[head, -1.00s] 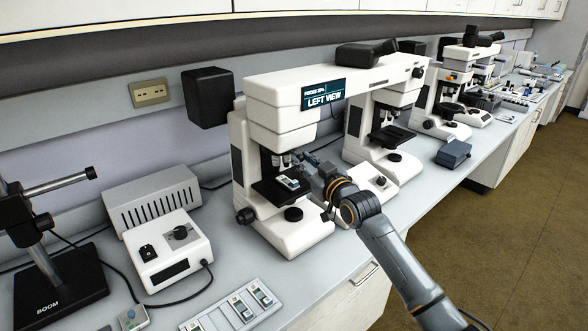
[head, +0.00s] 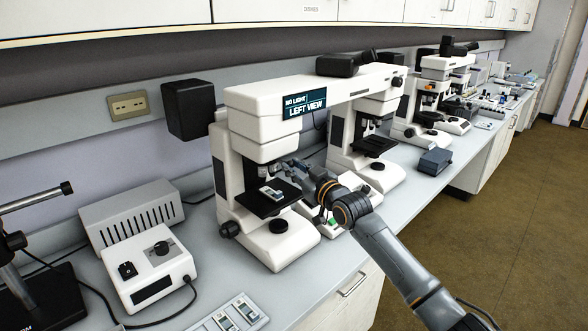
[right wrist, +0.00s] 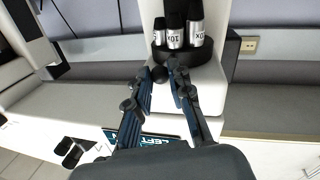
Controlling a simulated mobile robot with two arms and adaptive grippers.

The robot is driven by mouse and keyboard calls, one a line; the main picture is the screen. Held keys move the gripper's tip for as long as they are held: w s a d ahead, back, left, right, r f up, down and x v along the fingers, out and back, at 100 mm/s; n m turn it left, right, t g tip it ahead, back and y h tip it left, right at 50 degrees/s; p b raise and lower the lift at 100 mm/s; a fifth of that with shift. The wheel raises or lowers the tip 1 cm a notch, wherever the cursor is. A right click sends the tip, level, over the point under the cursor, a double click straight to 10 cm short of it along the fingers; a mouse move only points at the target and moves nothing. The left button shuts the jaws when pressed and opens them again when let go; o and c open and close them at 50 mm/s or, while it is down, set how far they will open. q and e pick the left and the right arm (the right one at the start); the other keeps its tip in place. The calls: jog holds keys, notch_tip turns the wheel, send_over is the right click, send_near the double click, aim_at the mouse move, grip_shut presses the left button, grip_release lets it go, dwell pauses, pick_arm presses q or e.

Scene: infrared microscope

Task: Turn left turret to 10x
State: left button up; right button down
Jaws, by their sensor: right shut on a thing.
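The left microscope (head: 236,150) is white, with a dark stage (head: 252,204) bearing a slide. Its screen (head: 304,105) reads "NO LIGHT" and "LEFT VIEW". In the right wrist view, the left turret (right wrist: 203,52) is a dark disc with silver and black objectives, one marked 10x (right wrist: 175,38). My right gripper (right wrist: 168,68) has its fingertips close together at the turret's edge, beside a dark round knob, and is shut on the turret. In the head view, the right gripper (head: 289,168) reaches under the microscope head from the right. The exact contact is hard to see.
A second microscope (head: 340,140) stands to the right, joined by a white bridge (head: 350,88). A control box (head: 150,270) and a slide tray (head: 232,315) lie at left and front. A dark blue box (head: 434,161) sits on the bench further right.

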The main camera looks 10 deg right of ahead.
jog(key=c, duration=1.5)
grip_release()
jog(key=shift+d, duration=0.2)
jog(key=v, duration=1.2)
